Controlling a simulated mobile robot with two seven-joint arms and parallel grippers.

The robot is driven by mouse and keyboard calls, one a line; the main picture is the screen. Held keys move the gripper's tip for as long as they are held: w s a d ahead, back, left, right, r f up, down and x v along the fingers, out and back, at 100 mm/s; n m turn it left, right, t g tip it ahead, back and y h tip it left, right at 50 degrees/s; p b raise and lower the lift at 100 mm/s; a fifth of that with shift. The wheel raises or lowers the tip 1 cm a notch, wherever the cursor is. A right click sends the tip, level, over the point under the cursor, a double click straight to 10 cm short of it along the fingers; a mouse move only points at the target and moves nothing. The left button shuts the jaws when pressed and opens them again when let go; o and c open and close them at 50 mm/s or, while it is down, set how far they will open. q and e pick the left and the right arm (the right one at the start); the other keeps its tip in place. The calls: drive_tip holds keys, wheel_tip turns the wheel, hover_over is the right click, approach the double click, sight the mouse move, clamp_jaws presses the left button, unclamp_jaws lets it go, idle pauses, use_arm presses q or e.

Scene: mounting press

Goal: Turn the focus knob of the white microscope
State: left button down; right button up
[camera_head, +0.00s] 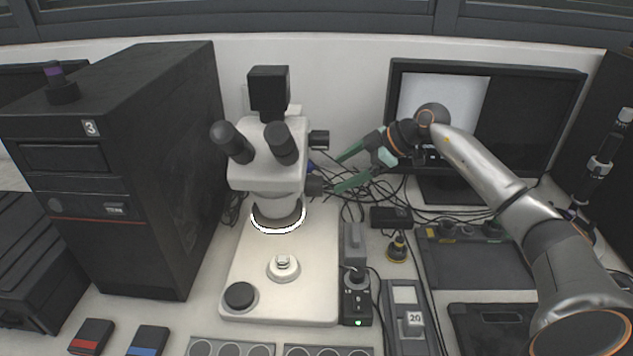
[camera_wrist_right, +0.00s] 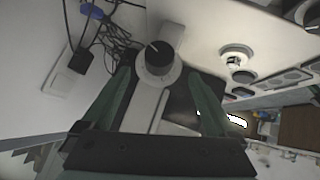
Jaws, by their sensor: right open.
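The white microscope (camera_head: 270,180) stands upright in the middle of the head view, with black eyepieces and a lit ring under its head. In the right wrist view a round black knob with a white mark (camera_wrist_right: 158,62) appears between the two fingertips, with a gap on each side. I cannot tell how deep it sits between them. My left gripper is out of view.
A black computer tower (camera_head: 150,180) stands left of the microscope. A monitor (camera_head: 490,120) stands behind my right arm. Loose cables (camera_head: 370,190) and a small power box (camera_head: 356,305) lie right of the microscope base. Trays (camera_head: 232,348) line the front edge.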

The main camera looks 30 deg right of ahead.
sight(318, 185)
drive_tip(key=x, duration=0.8)
drive_tip(key=shift+w+a+f, duration=0.15)
drive_tip(key=shift+w+f, duration=0.1)
drive_tip(key=shift+w, duration=0.05)
drive_tip(key=c, duration=1.4)
drive_tip(key=shift+o, duration=0.2)
drive_tip(key=shift+p, duration=0.3)
